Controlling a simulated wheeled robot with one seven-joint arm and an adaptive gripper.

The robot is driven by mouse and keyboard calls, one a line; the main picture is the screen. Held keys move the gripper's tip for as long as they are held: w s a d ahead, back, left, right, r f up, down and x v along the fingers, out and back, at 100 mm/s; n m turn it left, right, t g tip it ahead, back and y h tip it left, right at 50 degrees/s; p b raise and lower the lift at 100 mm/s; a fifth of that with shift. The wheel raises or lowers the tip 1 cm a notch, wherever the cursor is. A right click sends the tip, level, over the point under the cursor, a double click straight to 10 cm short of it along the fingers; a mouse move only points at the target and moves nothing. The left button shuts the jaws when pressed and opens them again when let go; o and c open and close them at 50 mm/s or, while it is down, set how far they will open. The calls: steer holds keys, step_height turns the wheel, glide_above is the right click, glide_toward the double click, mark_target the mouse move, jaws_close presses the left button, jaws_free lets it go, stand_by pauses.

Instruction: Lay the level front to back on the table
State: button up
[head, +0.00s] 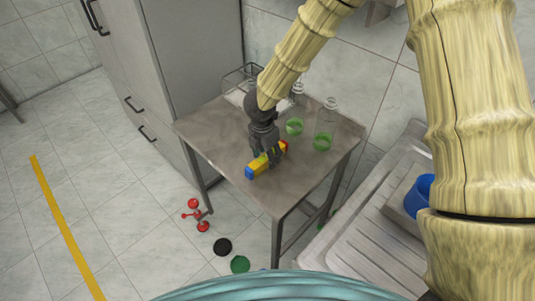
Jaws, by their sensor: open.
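The level (259,167) is a yellow bar with a blue end at the lower left and a red end at the upper right. It appears to lie on the grey-brown table (305,184), slanting across the picture near the table's front edge. My dark gripper (269,160) points down over the level's middle and red end, with its fingers open. The fingers hide part of the level. I cannot tell whether they touch it.
Two clear vessels with green contents (294,126) (323,140) stand behind the gripper to the right. A wire basket (241,77) is at the back. A grey cabinet (190,50) stands at the left. A red molecule-like object (196,214) and round caps (222,246) lie on the floor.

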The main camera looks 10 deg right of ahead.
step_height(320, 180, up, 12)
steer(key=a, duration=0.1)
steer(key=shift+s, duration=0.4)
